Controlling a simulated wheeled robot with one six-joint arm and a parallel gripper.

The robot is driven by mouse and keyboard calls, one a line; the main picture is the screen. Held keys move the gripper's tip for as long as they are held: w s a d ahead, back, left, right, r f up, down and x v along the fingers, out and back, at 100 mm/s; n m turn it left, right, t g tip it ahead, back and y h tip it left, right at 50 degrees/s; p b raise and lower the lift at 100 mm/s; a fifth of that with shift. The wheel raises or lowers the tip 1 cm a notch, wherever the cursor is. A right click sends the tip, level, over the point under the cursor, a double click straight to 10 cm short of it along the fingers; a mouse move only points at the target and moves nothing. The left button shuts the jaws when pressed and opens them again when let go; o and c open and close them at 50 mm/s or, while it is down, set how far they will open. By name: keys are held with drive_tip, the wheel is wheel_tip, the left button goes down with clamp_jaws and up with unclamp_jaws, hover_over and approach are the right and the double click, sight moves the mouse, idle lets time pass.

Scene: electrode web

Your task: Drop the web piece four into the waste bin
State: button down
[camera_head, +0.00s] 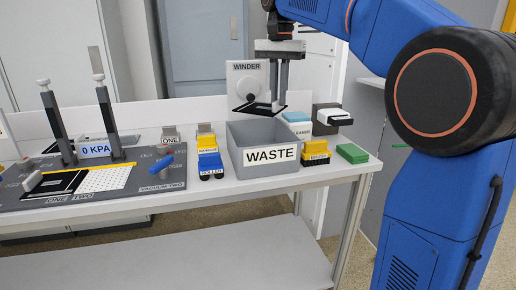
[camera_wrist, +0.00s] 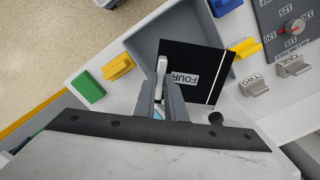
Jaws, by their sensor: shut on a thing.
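The web piece four (camera_wrist: 178,58) is a thin black sheet with a white "FOUR" label and a pale line near one edge. My gripper (camera_wrist: 162,98) is shut on a white tab at its edge. In the head view, my gripper (camera_head: 276,100) points down and holds the dark sheet (camera_head: 250,109) above the grey waste bin (camera_head: 262,171). The bin is open-topped with a white "WASTE" label on its front. In the wrist view, the sheet covers much of the bin's opening (camera_wrist: 143,43). The bin's floor is mostly hidden.
A winder plate (camera_head: 246,78) stands behind the bin. A blue roller (camera_head: 210,164) and yellow block (camera_head: 206,139) sit left of it. A yellow brush-like block (camera_head: 315,152) and green block (camera_head: 352,153) sit right. The vacuum board (camera_head: 150,190) fills the table's left.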

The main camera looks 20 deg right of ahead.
sight(278, 113)
drive_tip(key=shift+f, duration=2.95)
drive_tip(key=c, duration=1.7)
unclamp_jaws()
drive_tip(key=shift+c, duration=0.2)
wheel_tip(278, 113, up, 12)
drive_tip(key=s+d+f+n+t, duration=0.2)
drive_tip(key=s+f+n, duration=0.2)
drive_tip(key=s+f, duration=1.1)
drive_tip(key=s+d+f+n+t, duration=0.2)
drive_tip(key=s+f+n, duration=0.2)
drive_tip(key=s+f, duration=1.1)
wheel_tip(278, 113, down, 6)
drive_tip(key=shift+s+f+t, duration=0.25)
drive_tip(key=shift+s+t, duration=0.1)
drive_tip(key=shift+t, duration=0.05)
